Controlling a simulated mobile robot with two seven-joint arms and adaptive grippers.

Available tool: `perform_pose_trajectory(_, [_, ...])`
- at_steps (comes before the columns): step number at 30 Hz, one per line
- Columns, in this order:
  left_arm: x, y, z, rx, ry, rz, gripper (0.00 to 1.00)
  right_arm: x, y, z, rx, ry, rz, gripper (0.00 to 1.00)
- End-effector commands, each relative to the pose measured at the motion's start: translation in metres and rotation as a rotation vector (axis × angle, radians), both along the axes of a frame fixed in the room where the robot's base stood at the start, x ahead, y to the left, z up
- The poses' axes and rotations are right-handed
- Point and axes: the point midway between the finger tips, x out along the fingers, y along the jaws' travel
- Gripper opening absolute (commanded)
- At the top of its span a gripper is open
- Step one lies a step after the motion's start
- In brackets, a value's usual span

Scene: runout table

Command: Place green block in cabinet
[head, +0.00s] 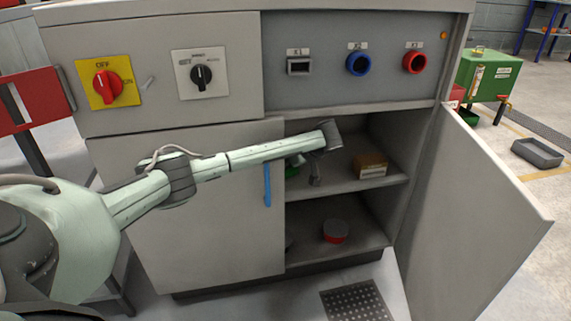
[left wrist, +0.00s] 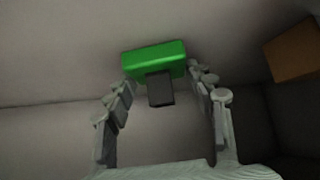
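My left arm reaches in from the left across the cabinet (head: 195,200) front. My left gripper (head: 306,170) is inside the upper compartment in the head view, partly hidden by my wrist. The green block (head: 292,171) shows only as a small patch beside the gripper. In the left wrist view the green block (left wrist: 155,55) lies between the tips of my left gripper (left wrist: 160,76), with a dark grey piece in front of it. Its ends come close to both fingertips; I cannot tell whether they grip it. My right gripper is not in view.
The right cabinet door (head: 475,215) stands open; the left one is shut, with a blue handle (head: 267,184). A brown box (head: 370,165) sits on the upper shelf (head: 345,186), right of my gripper. A red round container (head: 335,232) stands below. A floor grate (head: 357,301) lies in front.

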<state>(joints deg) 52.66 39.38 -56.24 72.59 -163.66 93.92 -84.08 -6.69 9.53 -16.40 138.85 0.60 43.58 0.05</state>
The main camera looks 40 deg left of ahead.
Motion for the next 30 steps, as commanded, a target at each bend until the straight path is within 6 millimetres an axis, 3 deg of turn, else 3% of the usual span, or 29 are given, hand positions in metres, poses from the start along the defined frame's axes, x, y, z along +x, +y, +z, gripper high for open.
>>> perform_pose_trajectory(3, [0.000, 0.000, 0.000, 0.000, 0.000, 0.000, 0.72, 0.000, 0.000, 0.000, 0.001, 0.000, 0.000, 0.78])
perform_pose_trajectory(14, [0.000, -0.001, 0.005, -0.001, 0.000, -0.001, 0.72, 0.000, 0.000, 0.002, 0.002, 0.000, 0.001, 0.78])
perform_pose_trajectory(24, [-0.012, -0.037, 0.045, 0.000, -0.001, -0.003, 0.72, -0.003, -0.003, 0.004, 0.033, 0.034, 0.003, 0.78])
perform_pose_trajectory(30, [-0.016, -0.049, 0.056, 0.000, -0.001, -0.001, 0.72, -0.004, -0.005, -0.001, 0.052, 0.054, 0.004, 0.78])
